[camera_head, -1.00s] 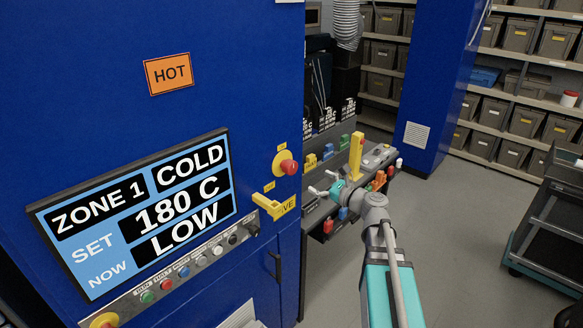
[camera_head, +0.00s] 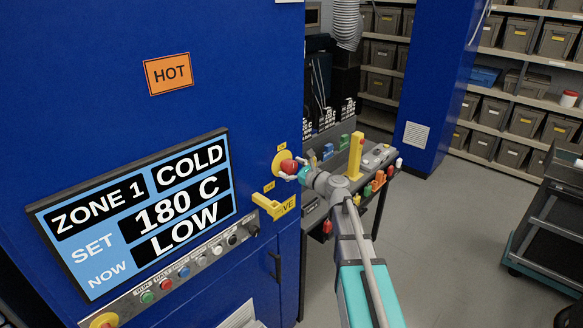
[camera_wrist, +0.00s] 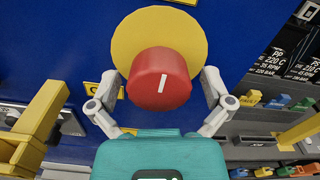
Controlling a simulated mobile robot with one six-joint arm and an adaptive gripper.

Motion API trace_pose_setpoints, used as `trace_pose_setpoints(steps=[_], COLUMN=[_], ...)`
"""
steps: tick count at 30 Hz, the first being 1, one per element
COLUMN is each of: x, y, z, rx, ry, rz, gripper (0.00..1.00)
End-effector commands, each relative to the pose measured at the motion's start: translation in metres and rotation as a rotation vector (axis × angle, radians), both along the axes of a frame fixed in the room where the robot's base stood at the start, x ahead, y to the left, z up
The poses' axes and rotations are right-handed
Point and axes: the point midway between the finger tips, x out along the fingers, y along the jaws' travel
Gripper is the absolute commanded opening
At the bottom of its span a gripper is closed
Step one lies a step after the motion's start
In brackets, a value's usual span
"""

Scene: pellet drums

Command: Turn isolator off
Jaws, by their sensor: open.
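The isolator is a red knob (camera_head: 288,167) with a white mark on a yellow round plate (camera_head: 279,160), on the right side of the blue cabinet front. In the wrist view the red knob (camera_wrist: 159,79) is large, in front of the yellow plate (camera_wrist: 150,33), its white mark close to upright. My gripper (camera_head: 298,170) is at the knob. In the wrist view its open fingers (camera_wrist: 158,92) stand on either side of the knob's lower part. A small gap seems to show at the right; contact cannot be told.
A yellow lever (camera_head: 268,206) juts out below the knob. A display panel (camera_head: 140,212) and a row of buttons are to the left. A bench with coloured clips and a yellow post (camera_head: 356,156) stands behind my arm. Open floor lies to the right, before a dark cart (camera_head: 550,220).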

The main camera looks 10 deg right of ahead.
Motion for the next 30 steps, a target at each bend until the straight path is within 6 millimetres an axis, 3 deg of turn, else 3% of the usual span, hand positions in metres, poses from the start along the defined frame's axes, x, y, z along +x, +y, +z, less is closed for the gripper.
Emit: trace_pose_setpoints(steps=[10, 22, 23, 24, 30], x=[0.0013, 0.0014, 0.0014, 0.0017, 0.0019], y=[0.0012, 0.0009, 0.0009, -0.0057, -0.0012], z=[0.0, 0.0, 0.0001, 0.0002, 0.0002], rx=[0.0, 0.0, 0.0, 0.0, -0.009], ry=[0.0, 0.0, 0.0, 0.0, -0.008], rz=[0.0, 0.0, 0.0, -0.002, -0.004], gripper=[1.0, 0.26, 0.22, 0.22, 0.22])
